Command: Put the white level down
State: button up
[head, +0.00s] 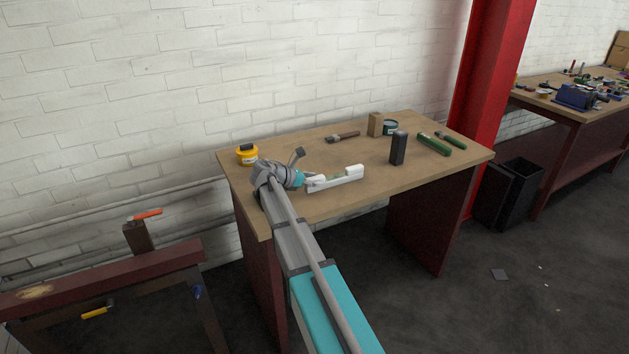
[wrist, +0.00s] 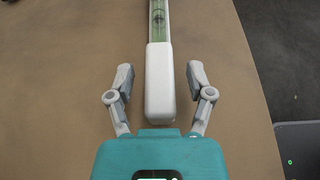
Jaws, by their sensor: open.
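The white level (head: 336,180) lies on the wooden table near its front edge, long and white with a green vial section. In the wrist view, the near end of the white level (wrist: 159,85) sits between my gripper's two spread fingers, with a gap on each side. My gripper (wrist: 159,82) is open and touches neither side of it. In the head view my gripper (head: 308,180) is at the left end of the level, and its fingers are partly hidden by the wrist.
Bare tabletop lies around the level.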

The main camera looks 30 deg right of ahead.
jog(key=p+v, duration=0.5)
jog(key=v, duration=0.8)
jog(key=shift+a+r, duration=0.3)
jog(key=shift+s+p, duration=0.15)
jog(key=shift+p, duration=0.15)
jog(key=shift+s, duration=0.25)
jog(key=s+a+m+y+p, duration=0.3)
jog(key=s+m, duration=0.3)
jog(key=s, duration=0.2)
jog(key=s+a+m+y+p, duration=0.4)
jog(key=s+m+y, duration=0.2)
jog(key=s, duration=0.2)
jog(key=s+a+m+y+p, duration=0.3)
jog(key=s+m, duration=0.3)
jog(key=s, duration=0.3)
jog(key=shift+a+y+p, duration=0.25)
jog(key=shift+y+p, duration=0.3)
jog(key=shift+y, duration=0.25)
jog(key=shift+f, duration=0.15)
